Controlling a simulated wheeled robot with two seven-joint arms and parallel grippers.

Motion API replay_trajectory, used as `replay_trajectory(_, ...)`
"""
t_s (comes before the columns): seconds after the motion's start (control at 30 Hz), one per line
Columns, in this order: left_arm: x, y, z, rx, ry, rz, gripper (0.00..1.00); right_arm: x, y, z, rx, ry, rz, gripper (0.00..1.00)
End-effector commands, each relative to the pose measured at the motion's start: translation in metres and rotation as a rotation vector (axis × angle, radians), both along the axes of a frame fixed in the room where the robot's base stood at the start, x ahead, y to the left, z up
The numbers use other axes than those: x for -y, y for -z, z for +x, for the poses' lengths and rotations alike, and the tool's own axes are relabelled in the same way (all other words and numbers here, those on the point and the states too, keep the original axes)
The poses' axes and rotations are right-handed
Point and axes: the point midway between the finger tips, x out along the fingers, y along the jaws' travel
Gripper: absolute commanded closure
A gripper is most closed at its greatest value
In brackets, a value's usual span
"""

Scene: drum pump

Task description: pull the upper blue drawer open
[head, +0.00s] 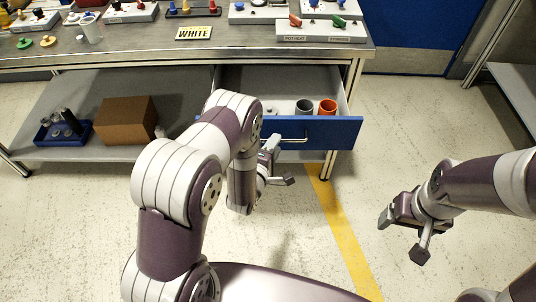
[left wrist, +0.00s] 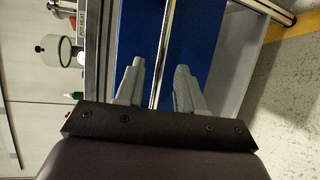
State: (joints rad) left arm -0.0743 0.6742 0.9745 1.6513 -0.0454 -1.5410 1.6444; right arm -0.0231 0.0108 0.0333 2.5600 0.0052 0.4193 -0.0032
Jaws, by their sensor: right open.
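The upper blue drawer (head: 325,132) under the workbench stands pulled out, and its grey inside shows in the head view. Its silver bar handle (head: 292,140) runs along the blue front. My left gripper (head: 280,163) is just in front of the drawer front, near the handle, partly hidden by my arm. In the left wrist view its two grey fingers (left wrist: 159,82) are apart, with the handle bar (left wrist: 162,50) passing between them against the blue front (left wrist: 190,35); I see no clear grip. My right gripper (head: 402,236) is open and empty over the floor at the right.
The lower shelf (head: 85,92) holds a brown box (head: 126,121) and a blue tray (head: 62,131). The workbench top (head: 130,38) carries several fixtures. Floor in front is clear.

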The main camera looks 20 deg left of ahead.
Motion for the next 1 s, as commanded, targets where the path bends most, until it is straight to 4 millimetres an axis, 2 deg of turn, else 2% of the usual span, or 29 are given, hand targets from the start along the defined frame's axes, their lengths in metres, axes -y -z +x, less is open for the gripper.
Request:
replay_trajectory(0.2, -0.007, -0.012, -0.059, -0.004, -0.001, 0.001, 0.62, 0.0, -0.007, 0.0, 0.0, 0.0, 0.0, 0.2)
replay_trajectory(0.4, -0.012, -0.019, -0.096, -0.002, -0.001, 0.0, 0.62, 0.0, -0.009, 0.0, 0.0, 0.0, 0.0, 0.2)
replay_trajectory(0.57, -0.013, -0.02, -0.105, -0.001, 0.0, 0.0, 0.62, 0.0, -0.009, 0.0, 0.0, 0.0, 0.0, 0.2)
replay_trajectory(1.0, -0.013, -0.02, -0.105, -0.001, 0.0, 0.0, 0.62, 0.0, -0.009, 0.0, 0.0, 0.0, 0.0, 0.2)
